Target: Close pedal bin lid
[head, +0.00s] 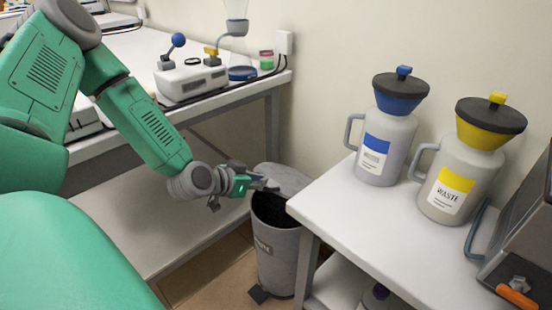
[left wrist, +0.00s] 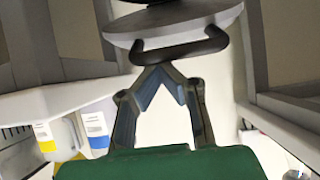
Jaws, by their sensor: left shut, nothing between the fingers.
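The pedal bin (head: 278,250) is a grey round bin standing on the floor between the two tables. Its grey lid (head: 284,177) is raised and tilted back at the wall side, and the dark inside shows. A dark pedal (head: 258,294) is at its foot. My left gripper (head: 266,184) is shut and empty, at the rim beside the raised lid. In the left wrist view its fingertips (left wrist: 160,68) meet just under a dark curved bar (left wrist: 180,50) and a grey disc-like part (left wrist: 175,24). I cannot tell whether they touch. My right gripper is not in view.
The right white table (head: 330,203) stands close beside the bin and carries a blue-topped waste jug (head: 384,145) and a yellow-topped one (head: 456,185). The left table (head: 135,50) holds a small white device (head: 192,82). Its lower shelf (head: 160,225) is empty near the bin.

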